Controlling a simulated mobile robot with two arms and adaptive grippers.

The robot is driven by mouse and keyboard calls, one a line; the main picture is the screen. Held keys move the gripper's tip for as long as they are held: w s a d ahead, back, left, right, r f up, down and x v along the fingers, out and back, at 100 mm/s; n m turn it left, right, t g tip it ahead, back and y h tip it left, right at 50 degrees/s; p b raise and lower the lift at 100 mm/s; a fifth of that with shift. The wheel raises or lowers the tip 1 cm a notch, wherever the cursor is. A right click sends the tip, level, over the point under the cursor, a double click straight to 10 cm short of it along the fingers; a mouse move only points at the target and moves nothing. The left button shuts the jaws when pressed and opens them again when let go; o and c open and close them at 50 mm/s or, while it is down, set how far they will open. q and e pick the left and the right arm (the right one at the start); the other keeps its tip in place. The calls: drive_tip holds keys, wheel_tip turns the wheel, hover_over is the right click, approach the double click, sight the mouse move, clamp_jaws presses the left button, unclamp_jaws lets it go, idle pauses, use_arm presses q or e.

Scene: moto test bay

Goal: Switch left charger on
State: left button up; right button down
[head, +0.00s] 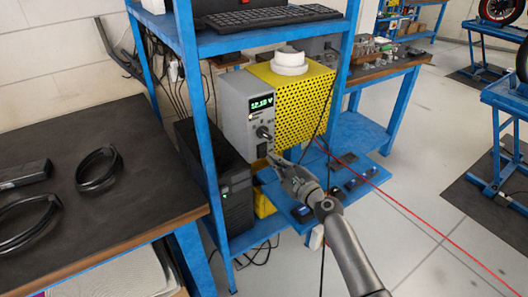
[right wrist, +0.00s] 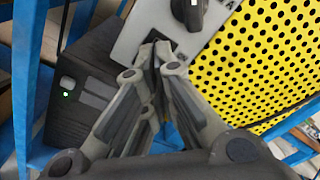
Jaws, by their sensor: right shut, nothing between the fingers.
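The charger is a grey box (head: 234,112) on the blue shelf rack, with a yellow perforated panel (head: 305,100) beside it. Its green display (head: 262,103) is lit and reads about 12 V. A black knob (head: 264,132) sits below the display, and it also shows in the right wrist view (right wrist: 187,12). A small dark switch (head: 262,151) is low on the front. My right gripper (head: 273,158) is shut and empty, its tips close to the lower front near the switch. In the wrist view the closed fingers (right wrist: 158,52) hide that part, so contact is unclear. My left gripper is out of view.
A black unit (head: 233,190) stands left of the charger, also visible with a green light in the wrist view (right wrist: 68,88). Blue rack posts (head: 200,110) flank the space. A blue tray (head: 335,187) lies below right. A red cable (head: 420,219) crosses the right side.

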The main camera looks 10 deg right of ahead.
drive_tip(key=v, duration=0.4)
drive_tip(key=shift+p, duration=0.35)
